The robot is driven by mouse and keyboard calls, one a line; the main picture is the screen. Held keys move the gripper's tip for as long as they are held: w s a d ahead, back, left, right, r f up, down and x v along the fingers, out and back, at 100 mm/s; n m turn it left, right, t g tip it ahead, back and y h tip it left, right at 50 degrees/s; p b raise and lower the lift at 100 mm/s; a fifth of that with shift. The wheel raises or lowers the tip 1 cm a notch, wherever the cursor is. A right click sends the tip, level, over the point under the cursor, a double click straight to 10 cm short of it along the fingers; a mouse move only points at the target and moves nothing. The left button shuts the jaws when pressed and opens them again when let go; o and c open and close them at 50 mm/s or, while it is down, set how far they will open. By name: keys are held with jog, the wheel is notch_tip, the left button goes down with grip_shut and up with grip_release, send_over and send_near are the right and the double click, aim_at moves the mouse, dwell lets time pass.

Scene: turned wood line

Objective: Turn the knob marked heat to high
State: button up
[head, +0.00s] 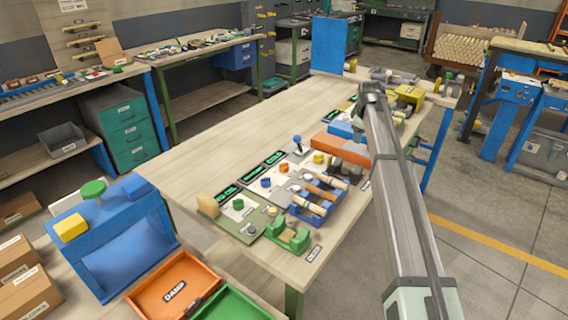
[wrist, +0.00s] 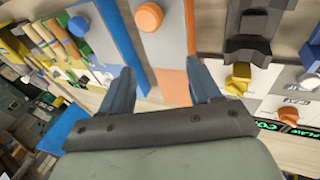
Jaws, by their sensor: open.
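Several round knobs stand on panels on the long table. I cannot read which knob is marked heat. In the wrist view my gripper (wrist: 160,66) is open and empty, its two blue fingers apart. An orange knob (wrist: 149,17) on a grey panel lies beyond the fingertips. A yellow knob (wrist: 238,78) and another orange knob (wrist: 308,82) are to the right of the fingers. My arm hides the gripper in the head view.
Wooden-handled pieces (head: 320,190) and a green holder (head: 288,235) line the table's front edge. An orange block (head: 332,142) stands farther along the row. The left part of the tabletop (head: 195,130) is clear. A blue stand (head: 125,240) and an orange tray (head: 150,300) are nearer.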

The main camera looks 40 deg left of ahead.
jog(key=s+a+r+n+g, duration=0.2)
jog(key=s+a+g, duration=0.1)
jog(key=s+a, duration=0.9)
jog(key=r+n+g+h, duration=0.1)
jog(key=n+g+h, duration=0.1)
send_over(284, 163)
notch_tip(284, 163, down, 13)
jog(key=shift+w+f, duration=0.1)
jog(key=shift+a, duration=0.1)
jog(key=c, duration=1)
